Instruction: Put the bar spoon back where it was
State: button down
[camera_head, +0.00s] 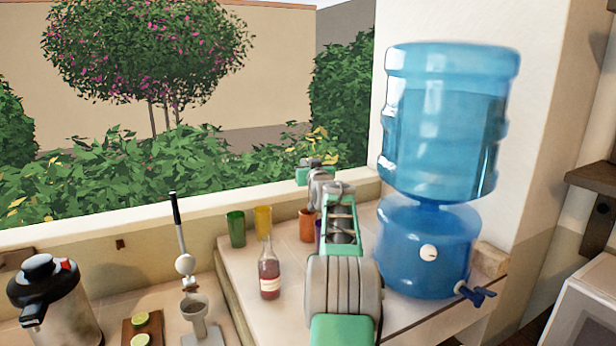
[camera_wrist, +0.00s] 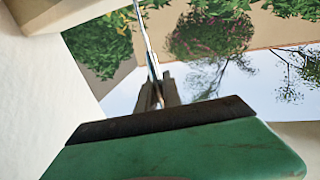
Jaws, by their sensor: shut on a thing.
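In the wrist view my gripper (camera_wrist: 157,92) is shut on the bar spoon (camera_wrist: 147,40), a thin shiny metal rod. The rod runs up from between the fingers, tilted slightly left, and leaves the top of the picture. Its far end is out of view. In the head view my arm reaches over the counter toward the window. The fingers and the spoon cannot be made out there. Coloured cups stand on the counter below: green (camera_head: 236,228), yellow (camera_head: 263,220) and orange (camera_head: 307,225). A purple one is mostly hidden behind my arm.
A red bottle (camera_head: 269,275) stands left of my arm, and a blue water dispenser (camera_head: 425,245) stands close on the right. A lever press (camera_head: 186,265), cut limes on a board (camera_head: 142,330) and an airpot (camera_head: 55,305) are at lower left. The window sill (camera_head: 130,222) runs behind.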

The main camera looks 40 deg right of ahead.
jog(key=shift+f, duration=2)
jog(key=c, duration=1.5)
grip_release()
jog(key=b+v, duration=0.4)
jog(key=v, duration=0.8)
